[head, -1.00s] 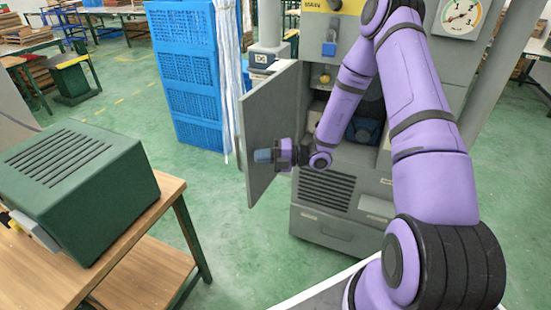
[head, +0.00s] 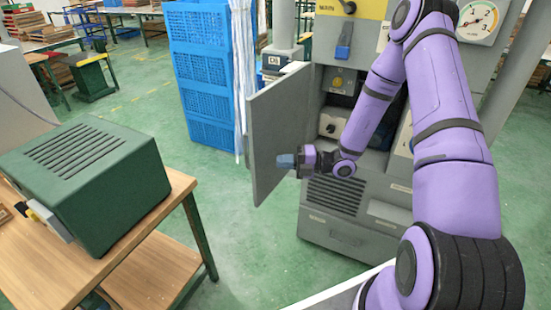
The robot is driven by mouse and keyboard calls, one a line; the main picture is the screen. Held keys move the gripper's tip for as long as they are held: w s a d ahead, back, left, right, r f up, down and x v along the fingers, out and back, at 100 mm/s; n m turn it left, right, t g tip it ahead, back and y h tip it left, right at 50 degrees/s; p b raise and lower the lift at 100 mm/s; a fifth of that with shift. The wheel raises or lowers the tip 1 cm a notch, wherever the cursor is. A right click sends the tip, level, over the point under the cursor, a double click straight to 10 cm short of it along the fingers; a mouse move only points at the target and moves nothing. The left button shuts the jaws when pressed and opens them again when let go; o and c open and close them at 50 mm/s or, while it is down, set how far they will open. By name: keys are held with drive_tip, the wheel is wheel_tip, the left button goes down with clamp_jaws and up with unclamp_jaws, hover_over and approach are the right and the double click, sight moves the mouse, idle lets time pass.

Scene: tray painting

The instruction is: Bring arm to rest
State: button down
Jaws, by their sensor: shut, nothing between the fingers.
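My purple arm reaches up and forward on the right of the head view, then folds down at the elbow. My gripper (head: 287,161) hangs in front of the grey machine, pointing left. Its blue-grey fingertips are together, with nothing held. They are close to the inner face of the open grey cabinet door (head: 270,125); whether they touch it I cannot tell. The forearm covers part of the open cabinet (head: 338,120) behind it.
A wooden bench (head: 75,270) with a green vented box (head: 90,175) stands at the left. Blue stacked crates (head: 200,70) are behind the door. A dial gauge (head: 478,20) is at the upper right. Green floor (head: 245,235) between bench and machine is clear.

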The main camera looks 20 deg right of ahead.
drive_tip(key=s+d, duration=0.5)
drive_tip(key=s, duration=0.2)
drive_tip(key=s+a+r+n+g+h, duration=0.3)
drive_tip(key=s+r+n+g+h, duration=0.15)
drive_tip(key=r+n, duration=0.6)
drive_tip(key=s+a+r+n+g+h, duration=0.3)
drive_tip(key=s+r+n+g, duration=0.35)
drive_tip(key=n, duration=0.65)
drive_tip(key=s+d+r+n+t+h, duration=0.2)
drive_tip(key=s+r+n+t+h, duration=0.2)
drive_tip(key=r+n, duration=0.4)
drive_tip(key=s+d+r+n+t+h, duration=0.1)
drive_tip(key=s+r+n+t+h, duration=0.3)
drive_tip(key=r+n, duration=0.4)
drive_tip(key=s+n+h, duration=0.1)
drive_tip(key=s, duration=0.1)
drive_tip(key=shift+s+d+r+t, duration=0.4)
